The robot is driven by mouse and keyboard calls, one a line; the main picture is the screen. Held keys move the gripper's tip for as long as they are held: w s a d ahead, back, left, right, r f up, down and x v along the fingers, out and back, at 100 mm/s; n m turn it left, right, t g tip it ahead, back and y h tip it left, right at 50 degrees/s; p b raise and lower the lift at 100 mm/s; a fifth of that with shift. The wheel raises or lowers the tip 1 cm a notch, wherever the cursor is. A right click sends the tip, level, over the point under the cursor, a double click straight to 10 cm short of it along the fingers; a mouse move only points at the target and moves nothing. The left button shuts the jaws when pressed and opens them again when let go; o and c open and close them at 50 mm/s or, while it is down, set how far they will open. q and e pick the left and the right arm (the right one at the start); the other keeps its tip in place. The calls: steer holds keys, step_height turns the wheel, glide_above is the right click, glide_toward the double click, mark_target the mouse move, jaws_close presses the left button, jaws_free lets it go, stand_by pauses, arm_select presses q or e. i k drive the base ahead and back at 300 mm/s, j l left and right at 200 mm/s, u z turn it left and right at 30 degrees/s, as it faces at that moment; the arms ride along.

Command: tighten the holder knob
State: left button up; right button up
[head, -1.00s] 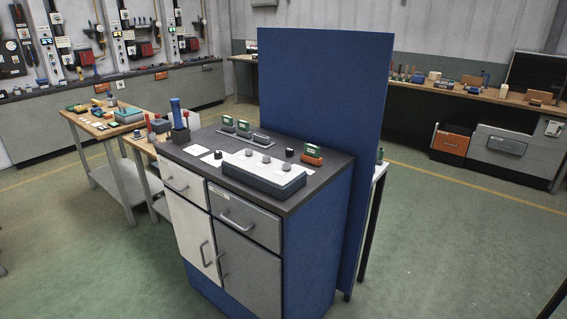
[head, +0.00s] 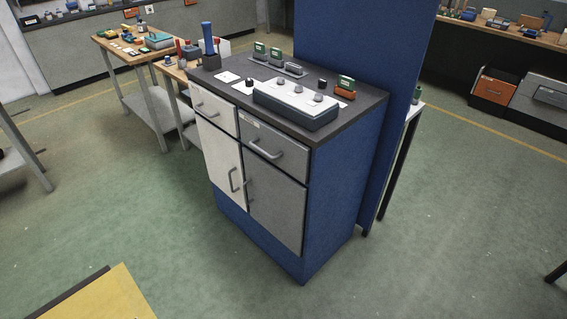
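A grey-blue box (head: 290,112) with a white top plate and several grey knobs stands on the dark top of a cabinet (head: 349,112). One small dark knob (head: 249,83) is at the box's left end and another (head: 322,83) is behind it. I cannot tell which knob is the holder knob. A grey rack (head: 280,68) with green and grey pieces lies at the back of the top. Neither of my grippers is in view.
A tall blue panel (head: 350,45) rises behind the cabinet. A workbench (head: 117,64) with small items stands to the left. A yellow flat surface (head: 100,297) shows at the lower left. The green floor (head: 150,215) before the cabinet is clear.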

mark_target(322, 83)
steer(key=i+j+z, duration=0.1)
steer(key=i, duration=0.4)
steer(key=i+j+z, duration=0.15)
steer(key=i+j, duration=0.25)
steer(key=i+j+z, duration=0.1)
steer(key=i+j, duration=0.2)
steer(key=i, duration=0.3)
